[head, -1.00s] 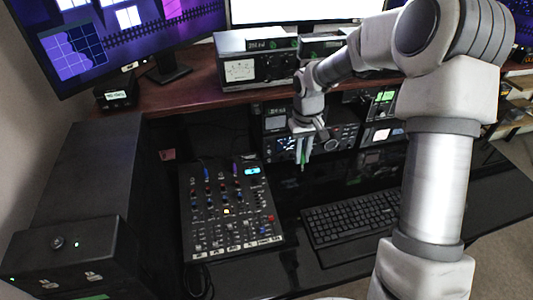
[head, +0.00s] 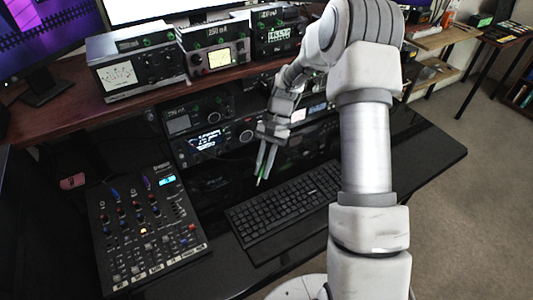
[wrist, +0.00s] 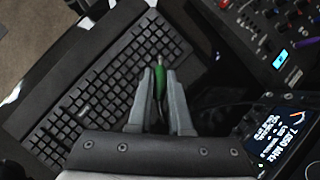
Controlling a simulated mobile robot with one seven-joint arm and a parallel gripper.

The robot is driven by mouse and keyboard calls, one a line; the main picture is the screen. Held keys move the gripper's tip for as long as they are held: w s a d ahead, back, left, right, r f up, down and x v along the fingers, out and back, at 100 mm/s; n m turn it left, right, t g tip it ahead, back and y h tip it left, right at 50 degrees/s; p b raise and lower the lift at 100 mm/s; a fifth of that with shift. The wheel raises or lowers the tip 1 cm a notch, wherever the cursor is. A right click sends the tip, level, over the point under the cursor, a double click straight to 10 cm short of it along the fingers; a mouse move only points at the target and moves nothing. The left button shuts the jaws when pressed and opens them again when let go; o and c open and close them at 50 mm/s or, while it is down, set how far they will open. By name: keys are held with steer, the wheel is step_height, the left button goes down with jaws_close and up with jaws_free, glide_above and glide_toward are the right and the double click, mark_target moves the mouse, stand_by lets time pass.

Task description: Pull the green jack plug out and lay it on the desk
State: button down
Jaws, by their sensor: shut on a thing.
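The green jack plug (wrist: 159,84) is between the fingers of my gripper (wrist: 161,85) in the wrist view, with its thin metal tip pointing away from the wrist. My gripper is shut on it. In the head view the green plug (head: 262,168) shows at the fingertips of my gripper (head: 264,163), held clear of any socket and above the black desk (head: 225,262), just beyond the keyboard. How high it is above the desk I cannot tell exactly.
A black keyboard (head: 290,208) lies on the desk below my gripper. A mixer (head: 145,230) with several knobs stands to the left. Radio units (head: 210,140) stand behind under the wooden shelf (head: 150,95). Bare desk shows at the right (head: 425,150).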

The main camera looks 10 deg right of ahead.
mark_target(232, 195)
steer(key=a+f+m+y, duration=0.1)
steer(key=a+f+m+t+y+b, duration=0.1)
steer(key=a+f+m, duration=0.1)
steer(key=a+f+m+y+b, duration=0.1)
steer(key=a+f+m, duration=0.1)
steer(key=shift+s, duration=0.3)
steer(key=shift+w+a+m+t+y+b, duration=1.35)
steer(key=shift+w+a+m+t, duration=1.15)
steer(key=shift+m, duration=0.6)
steer(key=shift+s+d+f+b, duration=0.1)
steer(key=shift+f+b, duration=1.15)
steer(key=shift+f, duration=0.55)
steer(key=shift+s+d+f+b, duration=0.1)
steer(key=shift+f+b, duration=1.15)
steer(key=shift+f, duration=0.5)
steer(key=shift+f+b, duration=0.5)
steer(key=shift+f, duration=0.15)
